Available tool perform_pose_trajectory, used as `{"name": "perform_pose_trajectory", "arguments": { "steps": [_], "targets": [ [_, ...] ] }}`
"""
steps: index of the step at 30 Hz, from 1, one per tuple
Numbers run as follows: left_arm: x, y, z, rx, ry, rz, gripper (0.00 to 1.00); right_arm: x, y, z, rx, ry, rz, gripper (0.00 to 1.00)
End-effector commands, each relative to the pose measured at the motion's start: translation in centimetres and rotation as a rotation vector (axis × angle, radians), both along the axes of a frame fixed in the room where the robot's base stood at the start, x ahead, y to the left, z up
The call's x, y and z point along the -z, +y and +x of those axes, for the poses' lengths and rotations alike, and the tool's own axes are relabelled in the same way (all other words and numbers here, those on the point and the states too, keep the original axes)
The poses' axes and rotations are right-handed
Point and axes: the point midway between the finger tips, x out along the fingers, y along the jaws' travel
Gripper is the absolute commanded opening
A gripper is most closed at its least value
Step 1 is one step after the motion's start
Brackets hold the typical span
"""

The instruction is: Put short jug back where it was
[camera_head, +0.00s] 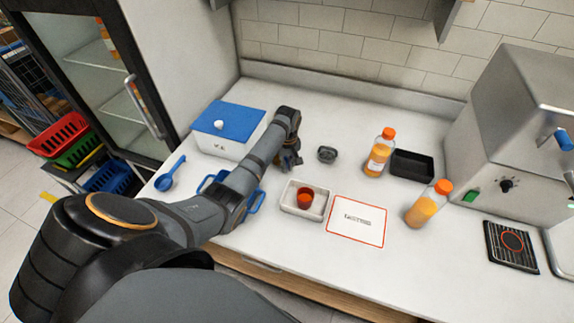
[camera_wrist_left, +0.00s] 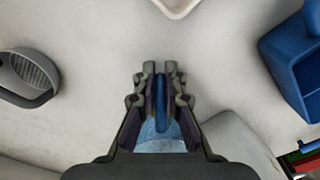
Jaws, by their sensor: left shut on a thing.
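My left gripper (camera_wrist_left: 161,95) is shut on an upright blue strip that looks like a handle, with a pale, translucent body (camera_wrist_left: 160,146) below it in the left wrist view. This is likely the short jug, but most of it is hidden by the gripper. In the head view the left gripper (camera_head: 289,160) is over the counter, right of the white box with the blue lid. The jug cannot be made out clearly there. My right gripper is not in view.
A grey cup-like strainer (camera_head: 327,154) stands right of the gripper. A white tray (camera_head: 289,208) holds an orange-red cup (camera_head: 305,198). A blue caddy (camera_head: 254,203) is partly behind my arm. Juice bottles (camera_head: 380,152), a black tray (camera_head: 411,165) and the juicer (camera_head: 520,120) stand right.

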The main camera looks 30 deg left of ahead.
Motion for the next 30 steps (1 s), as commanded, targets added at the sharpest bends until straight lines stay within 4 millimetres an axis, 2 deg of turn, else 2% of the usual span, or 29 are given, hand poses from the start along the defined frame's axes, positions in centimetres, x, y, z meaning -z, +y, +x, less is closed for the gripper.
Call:
{"name": "perform_pose_trajectory", "arguments": {
  "steps": [2,3,7,17,20,30],
  "targets": [
    [0.3,0.0,0.0,0.0,0.001,0.0,0.0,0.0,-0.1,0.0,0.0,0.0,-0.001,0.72],
    [0.2,0.0,0.0,0.0,0.001,-0.001,0.15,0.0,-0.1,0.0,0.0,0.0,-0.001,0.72],
    [0.2,0.0,0.0,0.0,0.001,0.0,0.33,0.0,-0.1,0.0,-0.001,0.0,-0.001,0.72],
    [-0.1,0.0,0.0,0.0,0.0,0.0,0.33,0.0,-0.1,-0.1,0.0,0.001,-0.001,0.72],
    [-1.4,0.0,0.1,0.0,-0.003,0.001,0.33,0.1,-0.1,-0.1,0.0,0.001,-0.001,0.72],
    [-9.3,-0.1,0.1,0.0,-0.004,0.001,0.33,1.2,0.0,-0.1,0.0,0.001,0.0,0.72]
  ]
}}
